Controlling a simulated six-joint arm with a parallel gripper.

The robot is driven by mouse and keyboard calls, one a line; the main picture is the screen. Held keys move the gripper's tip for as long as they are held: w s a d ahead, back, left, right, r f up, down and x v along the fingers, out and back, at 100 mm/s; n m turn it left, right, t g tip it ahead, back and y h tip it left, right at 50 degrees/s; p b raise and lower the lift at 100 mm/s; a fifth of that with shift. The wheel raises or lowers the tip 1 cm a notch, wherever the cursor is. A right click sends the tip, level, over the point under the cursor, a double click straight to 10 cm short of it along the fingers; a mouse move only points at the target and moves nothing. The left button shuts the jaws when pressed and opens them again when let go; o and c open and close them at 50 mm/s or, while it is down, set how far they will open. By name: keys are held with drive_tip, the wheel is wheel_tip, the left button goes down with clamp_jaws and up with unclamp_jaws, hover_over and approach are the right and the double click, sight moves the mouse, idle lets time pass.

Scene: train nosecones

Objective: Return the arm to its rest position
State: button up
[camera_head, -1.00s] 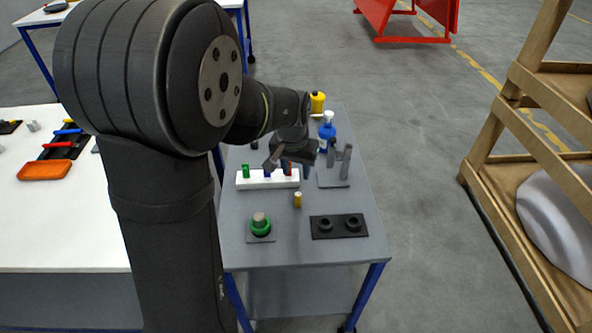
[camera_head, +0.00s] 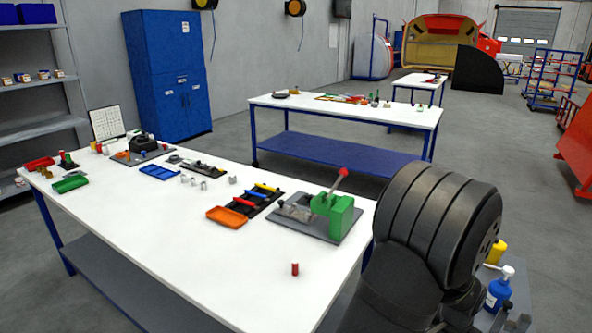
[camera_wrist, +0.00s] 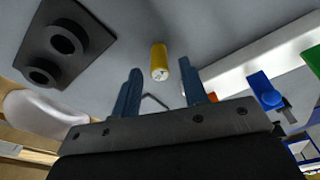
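My arm (camera_head: 425,235) shows at the lower right of the head view, with its big dark joint over the small grey cart. My gripper does not show there. In the wrist view my gripper (camera_wrist: 160,66) has its two blue fingers spread apart, and nothing is clamped between them. A yellow cylinder (camera_wrist: 159,58) appears between and beyond the fingertips, on the grey cart top (camera_wrist: 205,25); the exact gap cannot be told.
In the wrist view a black two-ring block (camera_wrist: 66,42) is at upper left and a white rack (camera_wrist: 250,57) at right. In the head view a white table (camera_head: 170,235) with a green clamp (camera_head: 335,213) stands left of my arm; a blue bottle (camera_head: 498,290) is at right.

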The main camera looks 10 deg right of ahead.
drive_tip(key=shift+r, duration=1.45)
